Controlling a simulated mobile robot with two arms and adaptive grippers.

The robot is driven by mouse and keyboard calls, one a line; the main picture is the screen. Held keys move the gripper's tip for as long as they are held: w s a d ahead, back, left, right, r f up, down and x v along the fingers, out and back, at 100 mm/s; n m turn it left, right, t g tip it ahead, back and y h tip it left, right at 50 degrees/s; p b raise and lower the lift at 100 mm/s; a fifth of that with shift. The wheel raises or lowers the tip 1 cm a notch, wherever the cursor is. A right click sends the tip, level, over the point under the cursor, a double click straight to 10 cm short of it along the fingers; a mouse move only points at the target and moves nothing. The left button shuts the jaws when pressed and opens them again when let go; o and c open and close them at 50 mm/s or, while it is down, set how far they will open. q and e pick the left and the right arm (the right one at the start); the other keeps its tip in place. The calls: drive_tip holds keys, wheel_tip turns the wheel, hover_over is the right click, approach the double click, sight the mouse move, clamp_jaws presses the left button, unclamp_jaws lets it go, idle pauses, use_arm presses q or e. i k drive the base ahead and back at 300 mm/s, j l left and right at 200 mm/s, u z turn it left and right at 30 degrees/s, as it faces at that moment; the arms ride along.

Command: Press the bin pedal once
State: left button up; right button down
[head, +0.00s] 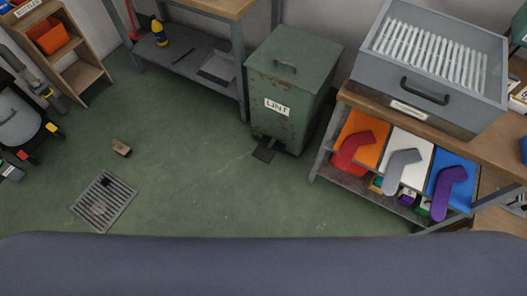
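The bin (289,95) is a tall green, rust-marked metal box with a white "LINT" label (277,107) on its front. Its lid (286,66) is shut and has a dark handle on top. The pedal (264,152) is a small dark plate that sticks out at the foot of the bin's front, just above the green floor. Nothing rests on the pedal. Neither of my grippers shows in the head view.
A workbench (350,97) with a grey drawer unit and sock-shaped boards stands right of the bin. A metal shelf table (205,65) stands left of it. A floor drain (104,201) and a small brown block (121,148) lie left. The floor before the bin is clear.

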sight(266, 155)
drive_tip(key=i+j, duration=0.3)
drive_tip(key=j, duration=0.15)
drive_tip(key=i+j, duration=0.3)
drive_tip(key=j, duration=0.15)
drive_tip(key=i+j+z, duration=0.2)
drive_tip(key=k+z, duration=0.1)
drive_tip(key=z, duration=1.25)
